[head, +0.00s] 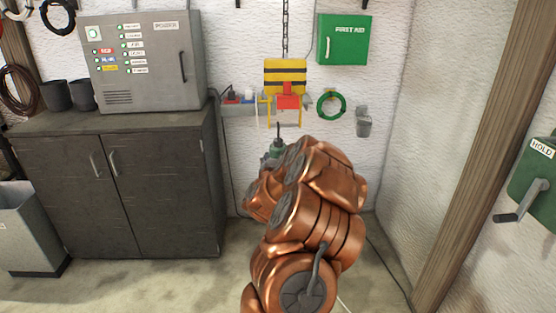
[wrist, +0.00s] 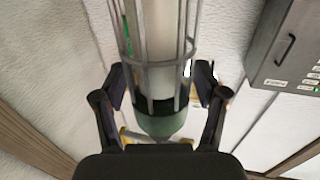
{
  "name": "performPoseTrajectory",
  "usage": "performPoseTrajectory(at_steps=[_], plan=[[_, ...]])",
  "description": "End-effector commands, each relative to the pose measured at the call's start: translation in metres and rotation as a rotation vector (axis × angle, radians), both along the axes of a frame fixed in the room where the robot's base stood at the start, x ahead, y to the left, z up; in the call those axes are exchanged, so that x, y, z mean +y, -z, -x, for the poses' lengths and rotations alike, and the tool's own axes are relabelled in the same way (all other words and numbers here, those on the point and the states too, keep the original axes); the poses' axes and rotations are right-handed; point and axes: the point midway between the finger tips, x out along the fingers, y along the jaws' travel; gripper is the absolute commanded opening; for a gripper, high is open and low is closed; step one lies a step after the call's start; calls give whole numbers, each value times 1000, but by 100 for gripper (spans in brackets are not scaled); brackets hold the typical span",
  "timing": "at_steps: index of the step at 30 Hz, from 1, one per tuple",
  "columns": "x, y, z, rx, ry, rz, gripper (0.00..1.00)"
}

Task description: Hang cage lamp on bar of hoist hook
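The cage lamp (wrist: 160,115) shows large in the wrist view, with a pale tube inside grey cage wires and a green end. My gripper (wrist: 158,88) has its two dark fingers on either side of the lamp and appears shut on it. In the head view a green part of the lamp (head: 277,146) with a dark stem shows just beyond my copper arm, which hides the rest. The hoist hook (head: 285,76), a yellow and black striped block on a chain, hangs above it. Yellow and red parts, including the bar (head: 289,101), hang below the block. The lamp appears apart from the bar.
A grey control box (head: 150,60) stands on a dark cabinet (head: 120,185) at left. A green first aid box (head: 342,40), a green coil (head: 331,105) and a grey wall holder (head: 364,122) are on the back wall. A crank box (head: 535,185) is at right.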

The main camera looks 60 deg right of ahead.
Motion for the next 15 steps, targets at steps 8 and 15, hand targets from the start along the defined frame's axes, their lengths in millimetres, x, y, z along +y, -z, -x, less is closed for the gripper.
performPoseTrajectory(at_steps=[8,15], plan=[[0,1,0,0,0,-1,88],[1,1,1,1,0,-3,88]])
